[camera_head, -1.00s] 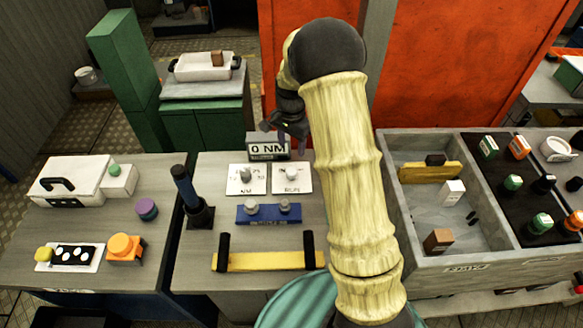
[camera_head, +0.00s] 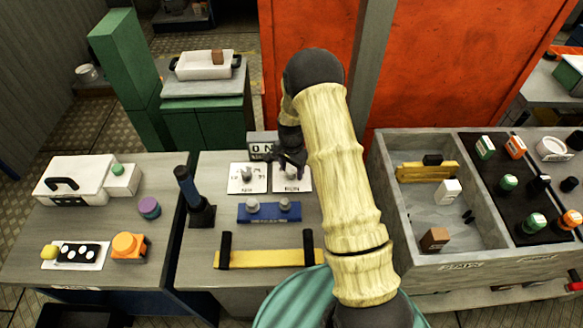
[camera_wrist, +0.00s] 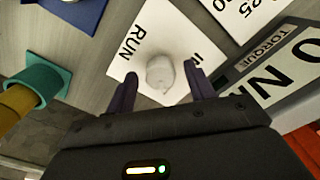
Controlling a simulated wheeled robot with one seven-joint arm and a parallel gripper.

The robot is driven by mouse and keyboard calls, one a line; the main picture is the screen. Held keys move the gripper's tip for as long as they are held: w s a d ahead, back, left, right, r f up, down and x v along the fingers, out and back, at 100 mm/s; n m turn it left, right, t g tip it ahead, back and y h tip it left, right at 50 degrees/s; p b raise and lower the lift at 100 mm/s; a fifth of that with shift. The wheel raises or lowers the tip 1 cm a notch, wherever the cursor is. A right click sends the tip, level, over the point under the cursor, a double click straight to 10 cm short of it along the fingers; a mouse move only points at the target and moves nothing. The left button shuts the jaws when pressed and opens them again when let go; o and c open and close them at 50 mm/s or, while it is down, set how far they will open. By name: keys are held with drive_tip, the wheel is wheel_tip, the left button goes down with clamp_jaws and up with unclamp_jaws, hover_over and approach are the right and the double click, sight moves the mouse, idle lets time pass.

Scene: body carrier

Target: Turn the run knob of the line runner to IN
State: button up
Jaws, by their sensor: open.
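The run knob (camera_wrist: 160,72) is a pale round knob on a white plate (camera_wrist: 132,62) lettered RUN, with another label partly hidden by a finger. In the wrist view the knob lies between the two dark fingers of my gripper (camera_wrist: 160,90), which is open. I cannot tell whether the fingers reach down around it. In the head view my gripper (camera_head: 290,162) is over the RUN plate (camera_head: 292,184) and hides the knob. The display (camera_head: 262,146) behind is partly covered by my gripper.
Left of the RUN plate is a second white plate with a knob (camera_head: 246,174). In front are a blue block with two grey knobs (camera_head: 268,214) and a yellow bar with black posts (camera_head: 270,259). A dark upright handle (camera_head: 188,188) stands left; a grey divided bin (camera_head: 420,242) is right.

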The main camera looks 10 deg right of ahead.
drive_tip(key=c, duration=1)
drive_tip(key=shift+n, duration=0.4)
drive_tip(key=n+b, duration=0.1)
drive_tip(key=n, duration=0.2)
drive_tip(key=shift+w+b, duration=0.1)
drive_tip(key=shift+b, duration=0.3)
drive_tip(key=n+b, duration=0.1)
drive_tip(key=n, duration=0.6)
drive_tip(key=shift+n+b, duration=0.3)
drive_tip(key=n, duration=0.4)
drive_tip(key=shift+r+n, duration=0.1)
drive_tip(key=shift+n, duration=0.2)
